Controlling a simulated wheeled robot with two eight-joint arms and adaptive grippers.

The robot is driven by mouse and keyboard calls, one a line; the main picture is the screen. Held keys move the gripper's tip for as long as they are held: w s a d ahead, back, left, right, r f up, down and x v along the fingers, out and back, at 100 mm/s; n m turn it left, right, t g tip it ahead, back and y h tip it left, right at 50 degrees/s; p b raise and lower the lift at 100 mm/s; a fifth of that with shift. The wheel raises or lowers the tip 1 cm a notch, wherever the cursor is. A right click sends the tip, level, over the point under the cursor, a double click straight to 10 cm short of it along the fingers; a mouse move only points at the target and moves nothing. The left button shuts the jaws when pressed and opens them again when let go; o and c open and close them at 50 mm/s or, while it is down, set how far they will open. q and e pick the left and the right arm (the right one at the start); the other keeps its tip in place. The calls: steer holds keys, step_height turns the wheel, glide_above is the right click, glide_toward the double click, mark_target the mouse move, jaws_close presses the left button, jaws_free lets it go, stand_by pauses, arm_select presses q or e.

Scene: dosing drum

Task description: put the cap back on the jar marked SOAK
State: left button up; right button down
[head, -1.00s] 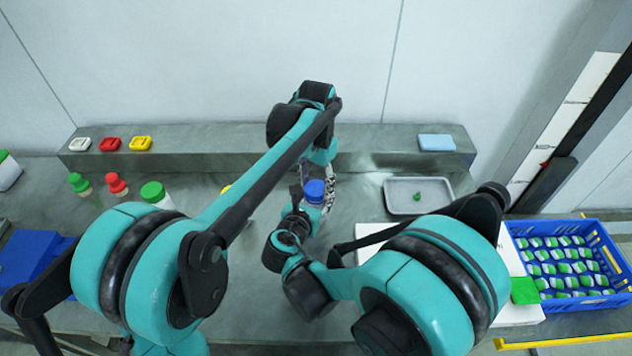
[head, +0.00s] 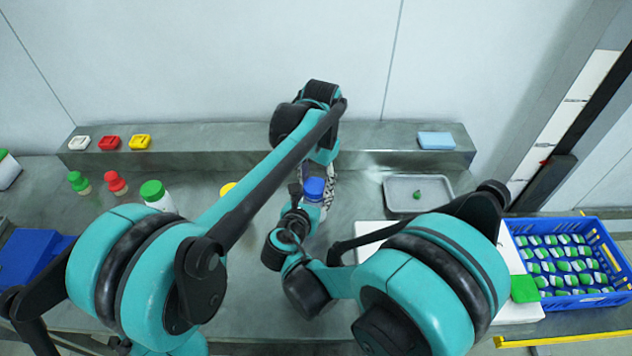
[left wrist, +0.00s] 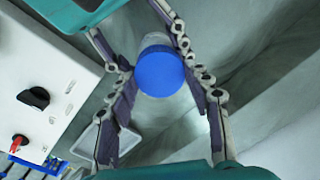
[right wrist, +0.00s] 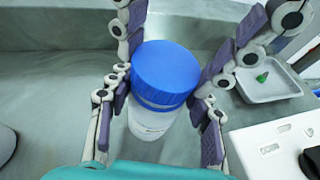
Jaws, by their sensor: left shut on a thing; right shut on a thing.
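A white jar (right wrist: 148,122) stands on the grey bench with a blue cap (right wrist: 165,72) at its top. They also show in the head view, the cap (head: 314,187) between my two grippers. In the left wrist view the cap (left wrist: 160,74) lies between the fingers of my left gripper (left wrist: 165,88), which is shut on it. My right gripper (right wrist: 155,112) is shut on the jar's body below. A thin pale band shows under the cap's rim; I cannot tell whether the cap is fully seated. No marking on the jar is readable.
Left on the bench are a green-capped jar (head: 153,194), small green (head: 77,182) and red (head: 115,182) capped containers, and a blue box (head: 30,262). A grey tray (head: 440,182) holds a small green thing. A blue crate (head: 600,228) stands far right, and a ledge (head: 270,140) runs behind.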

arm_select(q)
steer(key=shift+a+r, duration=0.1)
steer(key=shift+r, duration=0.15)
stand_by(0.8)
steer(key=shift+f+h, duration=0.3)
steer(key=shift+f, duration=0.35)
steer(key=shift+o, duration=0.8)
steer(key=shift+f, duration=0.1)
steer(key=shift+s+r+t+y, duration=0.1)
steer(key=shift+r+t+y, duration=0.2)
steer(key=shift+r+y, duration=0.2)
steer(key=shift+c, duration=0.5)
steer(key=shift+a+h, duration=0.1)
steer(key=shift+h, duration=0.3)
steer(key=shift+c, duration=0.3)
steer(key=shift+m, duration=0.3)
